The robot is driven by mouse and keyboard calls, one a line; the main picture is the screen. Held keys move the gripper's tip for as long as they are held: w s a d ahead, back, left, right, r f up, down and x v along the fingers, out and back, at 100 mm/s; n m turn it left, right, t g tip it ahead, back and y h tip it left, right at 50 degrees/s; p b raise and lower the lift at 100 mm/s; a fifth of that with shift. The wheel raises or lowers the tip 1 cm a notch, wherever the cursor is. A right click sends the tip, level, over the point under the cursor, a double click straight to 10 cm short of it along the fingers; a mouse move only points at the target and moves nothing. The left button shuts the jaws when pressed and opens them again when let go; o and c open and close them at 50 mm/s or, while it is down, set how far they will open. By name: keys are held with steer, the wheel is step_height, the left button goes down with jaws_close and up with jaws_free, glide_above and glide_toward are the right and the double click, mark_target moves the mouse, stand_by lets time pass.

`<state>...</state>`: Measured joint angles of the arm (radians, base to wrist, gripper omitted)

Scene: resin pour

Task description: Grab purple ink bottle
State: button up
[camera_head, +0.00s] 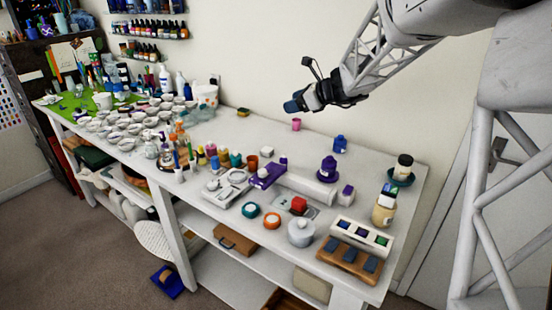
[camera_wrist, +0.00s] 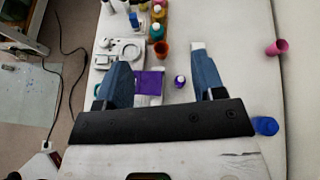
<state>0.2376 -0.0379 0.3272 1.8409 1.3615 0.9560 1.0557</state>
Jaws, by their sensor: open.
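A small purple bottle (camera_head: 283,160) stands beside a flat purple item (camera_head: 268,175) on the white table. In the wrist view the small bottle (camera_wrist: 180,81) shows between my fingers, some way beyond them. A larger purple bottle (camera_head: 327,168) with a dark top stands further right in the head view; I cannot make it out in the wrist view. I cannot read a label on either. My gripper (camera_head: 293,105) hangs well above the table's back edge. In the wrist view my gripper (camera_wrist: 160,66) has its blue fingers wide apart, with nothing held.
A pink cup (camera_head: 296,124) and a blue bottle (camera_head: 340,144) stand near the back edge. An orange cup (camera_head: 253,161), a white roll (camera_head: 305,190) and a grey pot (camera_head: 301,232) crowd the table. Many small cups fill the left side. The air around my gripper is clear.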

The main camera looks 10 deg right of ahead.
steer(key=w+d+f+m+t, duration=0.1)
steer(key=w+d+m, duration=0.1)
steer(key=w+d, duration=0.15)
glide_toward(284, 162)
steer(key=w, duration=0.1)
steer(key=w+a, duration=0.2)
steer(key=w, duration=0.1)
steer(key=shift+a+f, duration=0.25)
steer(key=shift+f, duration=0.1)
steer(key=shift+x, duration=1.3)
steer(key=shift+x, duration=2.6)
steer(key=shift+w+r, duration=0.1)
steer(key=shift+r, duration=0.1)
steer(key=c, duration=1)
